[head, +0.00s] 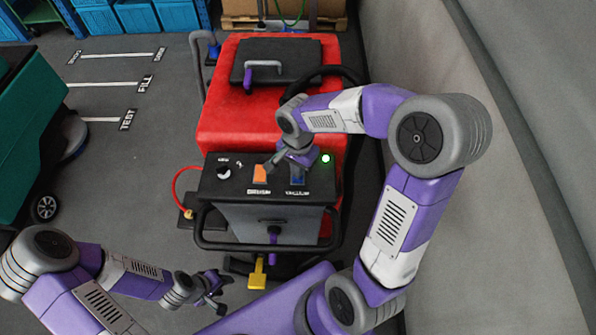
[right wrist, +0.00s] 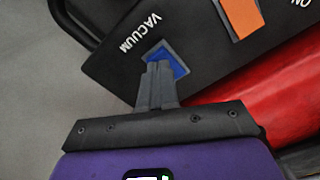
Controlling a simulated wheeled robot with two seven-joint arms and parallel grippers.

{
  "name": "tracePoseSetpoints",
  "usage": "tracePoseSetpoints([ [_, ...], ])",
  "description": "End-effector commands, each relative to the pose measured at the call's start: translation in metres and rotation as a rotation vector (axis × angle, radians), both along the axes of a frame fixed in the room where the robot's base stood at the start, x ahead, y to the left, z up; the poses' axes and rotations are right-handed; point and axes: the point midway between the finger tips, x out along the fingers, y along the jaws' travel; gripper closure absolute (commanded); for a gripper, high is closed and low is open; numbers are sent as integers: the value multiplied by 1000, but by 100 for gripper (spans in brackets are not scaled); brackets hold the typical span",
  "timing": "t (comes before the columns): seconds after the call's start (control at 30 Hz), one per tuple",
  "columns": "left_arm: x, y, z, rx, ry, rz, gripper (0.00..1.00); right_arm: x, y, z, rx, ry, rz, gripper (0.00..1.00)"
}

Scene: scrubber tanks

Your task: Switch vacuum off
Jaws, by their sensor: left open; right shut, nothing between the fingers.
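The red scrubber machine (head: 240,110) stands in front of me with a black control panel (head: 225,192) facing me. The blue vacuum switch (head: 297,177) is at the right part of the panel, above its VACUUM label; it also shows in the right wrist view (right wrist: 176,62). My right gripper (right wrist: 160,68) is shut and empty, its fingertips over the blue switch and hiding part of it. I cannot tell whether they touch it. A green light (head: 325,158) glows at the panel's right end. My left gripper (head: 217,296) is open and empty, low and left of the machine.
A black handle bar (head: 225,244) runs below the panel. A pale wall (head: 520,150) is close on the right. A green machine (head: 35,115) stands at left.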

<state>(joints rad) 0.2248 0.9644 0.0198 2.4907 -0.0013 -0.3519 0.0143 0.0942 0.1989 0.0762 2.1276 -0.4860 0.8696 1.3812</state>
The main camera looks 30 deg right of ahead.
Motion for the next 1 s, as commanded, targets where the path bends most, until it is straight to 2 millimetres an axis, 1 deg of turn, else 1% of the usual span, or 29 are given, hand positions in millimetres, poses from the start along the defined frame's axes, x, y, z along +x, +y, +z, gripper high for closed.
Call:
tracePoseSetpoints([
  [1.0, 0, 0, -14, 0, 0, 0, 57, 0, 0, -15, 0, 0, 0, 100],
])
